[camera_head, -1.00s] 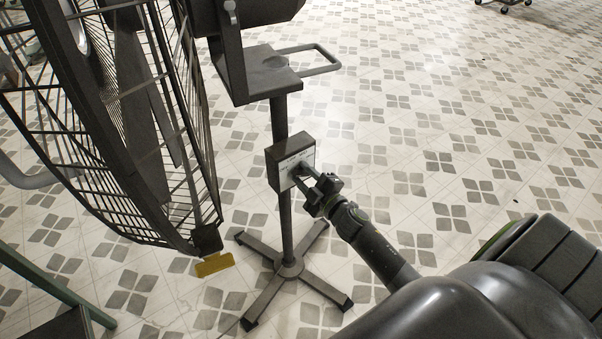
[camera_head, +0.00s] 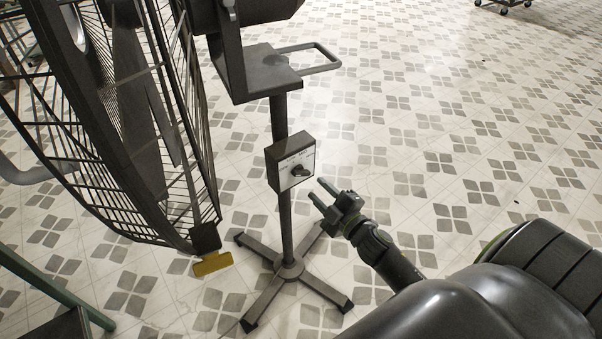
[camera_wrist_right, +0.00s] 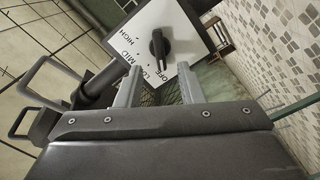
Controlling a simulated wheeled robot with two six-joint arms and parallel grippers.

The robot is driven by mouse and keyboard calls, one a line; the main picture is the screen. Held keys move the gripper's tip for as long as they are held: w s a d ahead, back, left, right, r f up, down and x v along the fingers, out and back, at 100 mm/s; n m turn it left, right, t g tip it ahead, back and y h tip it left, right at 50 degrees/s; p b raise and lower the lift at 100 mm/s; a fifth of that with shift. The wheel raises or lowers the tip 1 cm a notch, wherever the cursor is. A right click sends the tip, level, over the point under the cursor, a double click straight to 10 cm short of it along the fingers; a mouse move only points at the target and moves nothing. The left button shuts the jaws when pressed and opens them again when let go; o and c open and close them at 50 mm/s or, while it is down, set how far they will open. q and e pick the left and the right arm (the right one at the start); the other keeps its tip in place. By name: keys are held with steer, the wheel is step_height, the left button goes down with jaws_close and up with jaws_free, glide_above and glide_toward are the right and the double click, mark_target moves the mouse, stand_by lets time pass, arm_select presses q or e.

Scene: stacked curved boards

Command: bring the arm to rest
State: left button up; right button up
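My right gripper (camera_head: 317,190) points at the control box (camera_head: 279,165) on the fan's pole, a short way to its right and apart from it. In the wrist view its two fingers (camera_wrist_right: 157,85) are spread with nothing between them. The dark knob (camera_head: 301,171) stands out from the box's pale face. In the wrist view the knob (camera_wrist_right: 159,47) sits beyond the fingertips, untouched, beside labels HIGH, MID, LOW and OFF. I cannot tell for sure which label it points to. My left gripper is not in view.
The large fan's wire cage (camera_head: 120,150) fills the left side. Its pole stands on a cross-shaped base (camera_head: 291,270). A bracket with a handle (camera_head: 318,66) juts out above the box. The tiled floor (camera_head: 440,120) to the right is open.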

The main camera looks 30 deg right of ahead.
stand_by(0.4)
steer(key=s+d+f+m+g+h+p, duration=0.15)
steer(key=s+f+m+g, duration=0.35)
steer(key=f, duration=0.7)
steer(key=s+d+f+m+g+h+p, duration=0.15)
steer(key=s+f, duration=0.45)
steer(key=f, duration=0.6)
steer(key=s+a+f+m+g, duration=0.2)
steer(key=s+f, duration=0.3)
steer(key=s, duration=0.5)
steer(key=s+a+f+m+g+p, duration=0.1)
steer(key=s+f+m+g, duration=0.1)
steer(key=s+f+g, duration=0.3)
steer(key=s+a+f+m+g, duration=0.2)
steer(key=s+f, duration=0.3)
steer(key=s, duration=0.9)
steer(key=shift+s+a+f+g, duration=0.35)
steer(key=shift+g, duration=0.3)
steer(key=shift+w, duration=0.1)
